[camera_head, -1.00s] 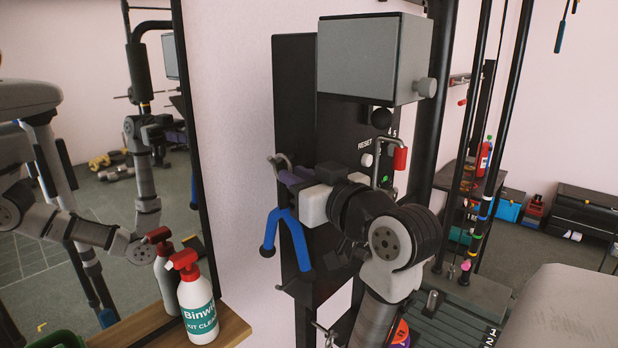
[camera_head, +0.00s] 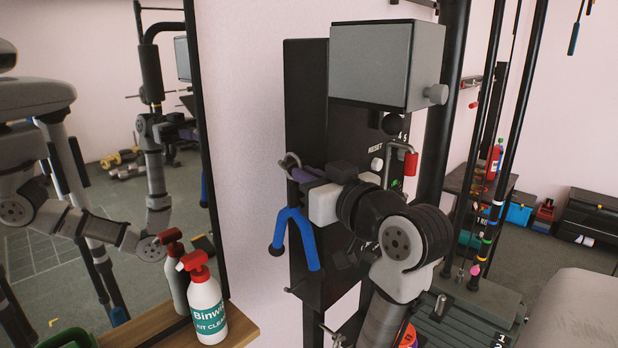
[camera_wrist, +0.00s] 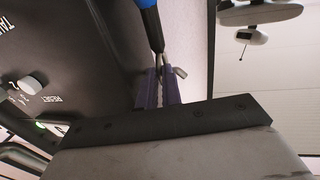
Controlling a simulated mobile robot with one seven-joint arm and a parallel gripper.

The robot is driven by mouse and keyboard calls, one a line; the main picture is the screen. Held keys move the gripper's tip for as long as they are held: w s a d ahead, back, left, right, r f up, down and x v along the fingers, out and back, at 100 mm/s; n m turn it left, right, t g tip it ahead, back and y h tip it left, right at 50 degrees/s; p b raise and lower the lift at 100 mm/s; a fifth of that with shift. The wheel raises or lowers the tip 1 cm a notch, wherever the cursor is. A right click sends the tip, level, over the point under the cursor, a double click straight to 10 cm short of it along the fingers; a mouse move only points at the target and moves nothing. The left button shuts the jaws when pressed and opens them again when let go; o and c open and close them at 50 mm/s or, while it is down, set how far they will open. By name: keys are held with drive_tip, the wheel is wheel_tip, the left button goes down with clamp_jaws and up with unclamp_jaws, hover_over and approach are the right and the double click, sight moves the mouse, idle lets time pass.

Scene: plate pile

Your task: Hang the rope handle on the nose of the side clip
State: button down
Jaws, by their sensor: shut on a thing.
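The rope handle (camera_head: 292,222) is blue, with two legs spread below a single top and knobbed ends. It hangs below my gripper (camera_head: 300,176) in front of the black upright. My gripper, with purple fingers, is shut on the dark upper part of the handle. In the wrist view the fingers (camera_wrist: 164,88) close around that part, and some blue (camera_wrist: 146,4) shows at the top. A grey metal loop (camera_head: 290,161) is right at the fingertips; I cannot tell whether it is the side clip or part of the handle. Contact there is unclear.
The black machine upright (camera_head: 305,80) carries a grey box (camera_head: 370,65) and a red-gripped lever (camera_head: 410,165) close to my wrist. A spray bottle (camera_head: 206,305) stands on a wooden shelf (camera_head: 240,330) at lower left, before a mirror.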

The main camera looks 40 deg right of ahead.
drive_tip(key=shift+r+p, duration=0.3)
drive_tip(key=shift+r, duration=0.25)
drive_tip(key=a, duration=0.7)
drive_tip(key=shift+s+a, duration=0.25)
drive_tip(key=shift+s, duration=0.05)
idle(0.7)
drive_tip(key=shift+s+a+f+b, duration=0.15)
drive_tip(key=shift+a+f, duration=0.2)
drive_tip(key=shift+a, duration=0.5)
drive_tip(key=shift+a+f+b, duration=0.15)
drive_tip(key=shift+a+f, duration=0.2)
drive_tip(key=shift+a, duration=0.45)
drive_tip(key=shift+s+a+f+b, duration=0.15)
drive_tip(key=shift+a+f, duration=0.2)
drive_tip(key=shift+a, duration=0.5)
drive_tip(key=shift+w, duration=0.1)
